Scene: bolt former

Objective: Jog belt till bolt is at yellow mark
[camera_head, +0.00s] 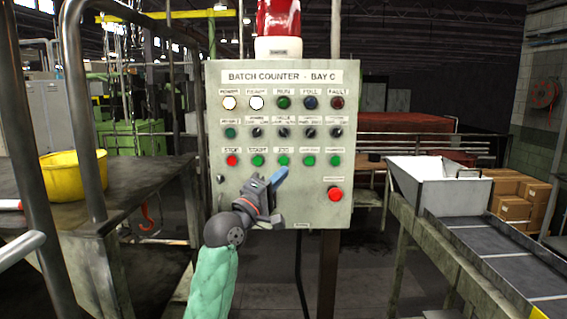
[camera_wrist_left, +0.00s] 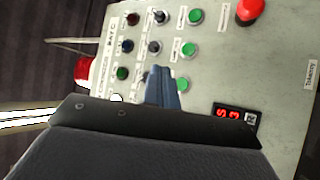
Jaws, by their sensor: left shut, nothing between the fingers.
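The grey control panel (camera_head: 310,205), labelled "BATCH COUNTER - BAY C", stands upright in front of me. Its bottom button row has a red STOP button (camera_head: 231,160) and several green ones, including JOG (camera_head: 283,160). My left gripper (camera_head: 279,176) is shut and empty, its blue fingertips just below the JOG button. In the left wrist view the shut fingers (camera_wrist_left: 163,88) point at the panel beside the green buttons; I cannot tell whether they touch one. The belt (camera_head: 505,265) runs down at the right. My right gripper is not in view.
A large red button (camera_head: 335,194) sits low on the panel's right. A pale metal hopper (camera_head: 440,190) stands at the belt's upper end. A yellow bowl (camera_head: 75,176) is on a dark table at left, behind metal rails. A red beacon (camera_head: 278,20) tops the panel.

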